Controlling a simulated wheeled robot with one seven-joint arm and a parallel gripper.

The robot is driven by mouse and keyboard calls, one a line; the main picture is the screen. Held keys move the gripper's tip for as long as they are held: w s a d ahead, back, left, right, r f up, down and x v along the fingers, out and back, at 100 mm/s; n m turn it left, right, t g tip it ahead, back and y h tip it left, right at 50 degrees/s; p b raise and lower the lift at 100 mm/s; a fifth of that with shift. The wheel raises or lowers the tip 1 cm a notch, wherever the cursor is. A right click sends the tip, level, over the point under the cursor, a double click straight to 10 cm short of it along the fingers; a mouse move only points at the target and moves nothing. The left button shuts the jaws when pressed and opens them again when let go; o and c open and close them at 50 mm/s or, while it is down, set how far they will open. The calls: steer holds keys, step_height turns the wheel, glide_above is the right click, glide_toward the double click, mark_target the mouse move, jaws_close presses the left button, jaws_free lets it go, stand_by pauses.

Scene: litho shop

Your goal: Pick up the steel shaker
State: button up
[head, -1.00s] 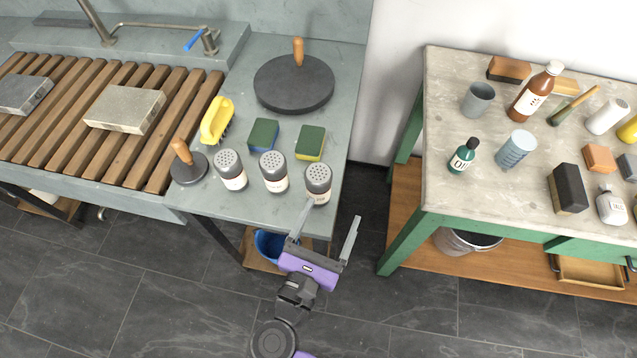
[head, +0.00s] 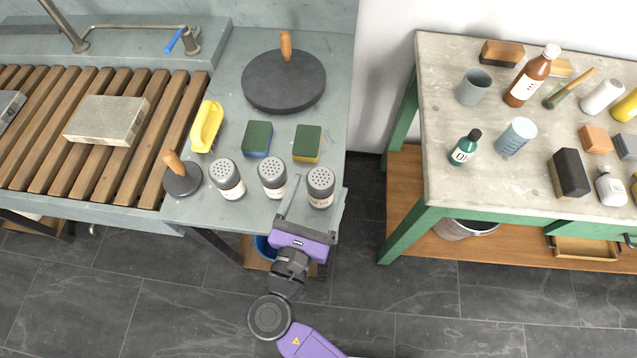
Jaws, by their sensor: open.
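Three similar shakers with grey perforated metal tops and pale labels stand upright in a row near the front edge of the grey counter: a left one (head: 226,178), a middle one (head: 272,177) and a right one (head: 320,186). I cannot tell from their looks which one the task calls the steel shaker. My gripper (head: 321,187) is open and empty, at the counter's front right corner. In the picture its fingers lie either side of the right shaker, the left finger between it and the middle one. Whether they touch it or are at its height is unclear.
A wooden-handled dark disc (head: 183,179) stands left of the shakers. Behind are a yellow brush (head: 207,126), two sponges (head: 257,138) (head: 307,143) and a large round dark disc (head: 284,82). A gap separates the counter from the green-legged table (head: 440,150).

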mark_target(325, 168)
steer(key=p+x, duration=0.1)
steer(key=x, duration=0.5)
steer(key=c, duration=1.6)
steer(key=shift+r, duration=0.1)
step_height(325, 168, up, 20)
steer(key=shift+f+p, duration=0.1)
steer(key=shift+p, duration=0.65)
